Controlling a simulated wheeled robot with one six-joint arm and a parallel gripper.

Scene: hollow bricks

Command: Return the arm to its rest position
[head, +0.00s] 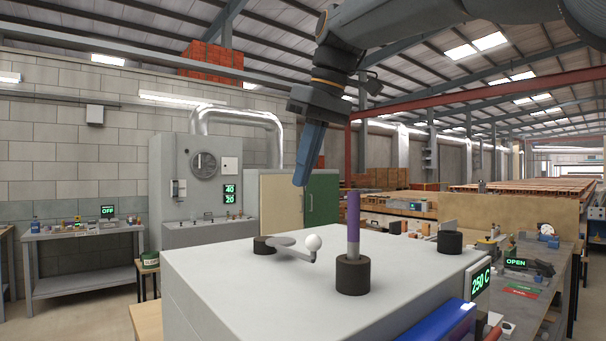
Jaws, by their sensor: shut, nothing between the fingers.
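My gripper (302,180) hangs from my dark arm at the top of the head view. It points down and slightly left, and its blue fingers are shut with nothing between them. It is above the light grey cabinet top (220,262), to the left of a purple rod (353,220) and apart from it. The rod stands upright in a black round holder (353,276).
A display reading 250 C (480,283) is on the cabinet's right side. A blue box (438,322) is at the front. A bench with an OPEN display (516,262) stands at right. A grey machine (185,185) and a workbench (85,240) stand behind at left.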

